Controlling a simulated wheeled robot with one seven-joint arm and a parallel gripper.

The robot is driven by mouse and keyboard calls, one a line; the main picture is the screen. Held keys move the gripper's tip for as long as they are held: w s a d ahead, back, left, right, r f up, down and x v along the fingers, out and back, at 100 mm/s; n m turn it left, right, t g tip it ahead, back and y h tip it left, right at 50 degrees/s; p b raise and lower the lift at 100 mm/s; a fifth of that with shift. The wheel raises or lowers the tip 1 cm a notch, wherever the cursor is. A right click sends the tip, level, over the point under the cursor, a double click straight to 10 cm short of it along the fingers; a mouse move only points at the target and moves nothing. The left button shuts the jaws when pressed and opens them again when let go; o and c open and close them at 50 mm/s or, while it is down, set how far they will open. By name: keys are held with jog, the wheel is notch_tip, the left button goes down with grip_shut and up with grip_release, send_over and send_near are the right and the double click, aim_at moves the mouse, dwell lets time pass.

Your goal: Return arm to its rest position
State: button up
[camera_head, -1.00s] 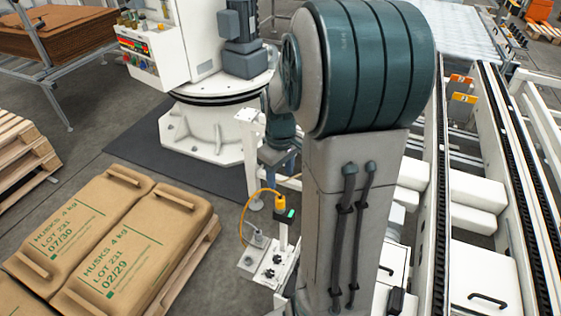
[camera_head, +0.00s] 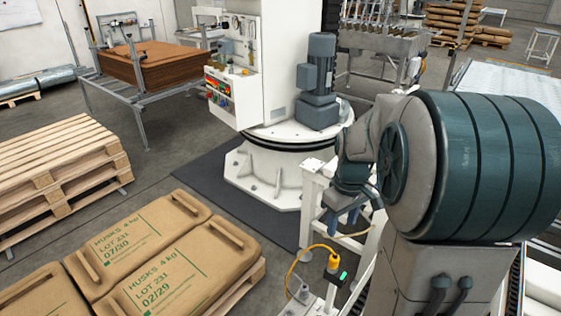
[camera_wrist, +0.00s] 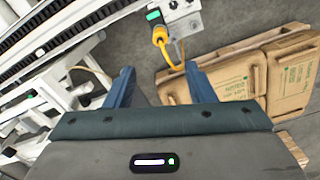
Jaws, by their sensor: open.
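My gripper (camera_wrist: 160,88) shows in the wrist view with two blue fingers spread apart. It is open, with nothing between the fingers. In the head view my gripper (camera_head: 340,215) is small and partly hidden behind my arm, near a white frame. My arm is folded up at the right of the head view, its large teal joint covering much of that side. The brown sacks marked HUSKS (camera_head: 180,265) lie on a pallet at lower left, apart from my gripper. They also show at the right of the wrist view (camera_wrist: 295,75).
A control post with a yellow cable plug (camera_head: 333,262) stands close to my gripper. A white palletizer column base (camera_head: 265,175) is behind it. Stacked empty pallets (camera_head: 60,165) stand at left. A conveyor (camera_wrist: 60,35) runs along the upper left of the wrist view. Grey floor lies between.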

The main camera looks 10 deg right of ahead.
jog(key=s+a+r+m+t, duration=0.3)
jog(key=s+a+r, duration=0.1)
jog(key=s+a, duration=0.8)
jog(key=shift+s+m, duration=0.2)
jog(key=shift+m, duration=0.2)
jog(key=shift+r, duration=0.1)
